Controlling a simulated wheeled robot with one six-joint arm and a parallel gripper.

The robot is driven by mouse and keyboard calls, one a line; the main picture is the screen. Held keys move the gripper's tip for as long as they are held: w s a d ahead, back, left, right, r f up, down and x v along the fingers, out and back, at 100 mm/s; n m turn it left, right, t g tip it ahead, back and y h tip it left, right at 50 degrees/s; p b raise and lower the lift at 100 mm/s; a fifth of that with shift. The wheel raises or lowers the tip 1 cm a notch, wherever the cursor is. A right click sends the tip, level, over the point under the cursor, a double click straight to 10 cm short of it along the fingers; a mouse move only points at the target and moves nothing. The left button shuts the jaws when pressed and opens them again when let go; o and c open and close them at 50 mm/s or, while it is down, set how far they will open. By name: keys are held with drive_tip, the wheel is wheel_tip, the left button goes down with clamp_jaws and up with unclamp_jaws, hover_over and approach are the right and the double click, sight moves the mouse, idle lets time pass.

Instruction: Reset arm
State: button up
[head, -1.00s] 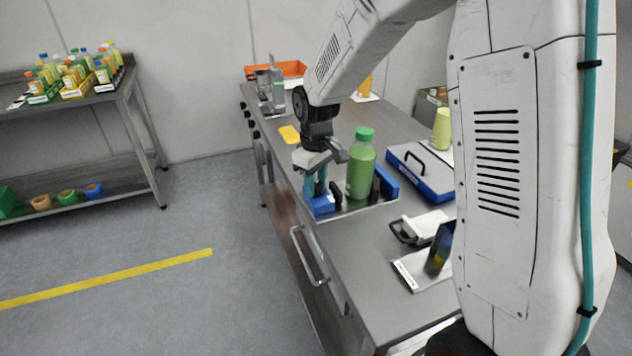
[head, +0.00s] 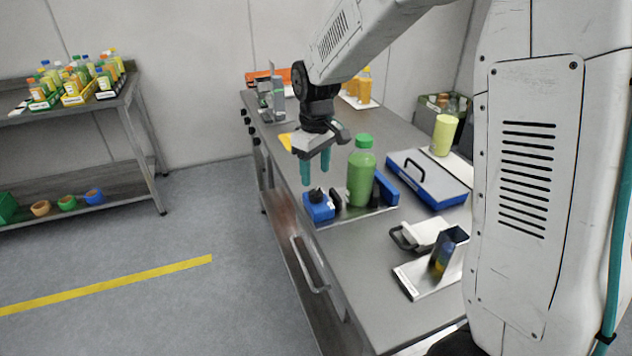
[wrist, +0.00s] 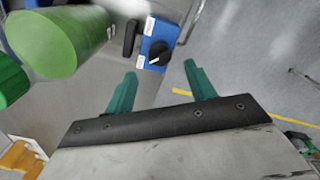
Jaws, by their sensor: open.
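My gripper (head: 315,170) is open and empty, its two teal fingers pointing down above a blue box with a black knob (head: 318,206). In the wrist view my gripper's fingers (wrist: 160,85) are spread, with the blue knob box (wrist: 158,42) beyond them, apart from the tips. A green bottle with a green cap (head: 361,172) stands upright just right of the box on a metal plate. The bottle also shows large at the left of the wrist view (wrist: 55,38).
A blue case with a black handle (head: 430,180) lies right of the bottle. A shelf with several bottles (head: 75,85) stands at the left. The floor between is clear.

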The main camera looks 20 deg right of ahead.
drive_tip(key=shift+r, duration=0.85)
drive_tip(key=shift+s+f+m, duration=0.1)
drive_tip(key=shift+s+m, duration=0.15)
drive_tip(key=shift+m, duration=0.05)
drive_tip(key=s+d+r+m, duration=0.1)
drive_tip(key=s+r+m, duration=0.1)
drive_tip(key=s, duration=0.8)
drive_tip(key=s+d+r+m, duration=0.1)
drive_tip(key=s+r, duration=0.3)
drive_tip(key=s, duration=0.6)
drive_tip(key=s+d+r+m+t, duration=0.1)
drive_tip(key=s+r+m, duration=0.1)
drive_tip(key=s, duration=0.8)
drive_tip(key=shift+s+r+m, duration=0.3)
drive_tip(key=shift+r, duration=0.35)
drive_tip(key=shift+d, duration=0.1)
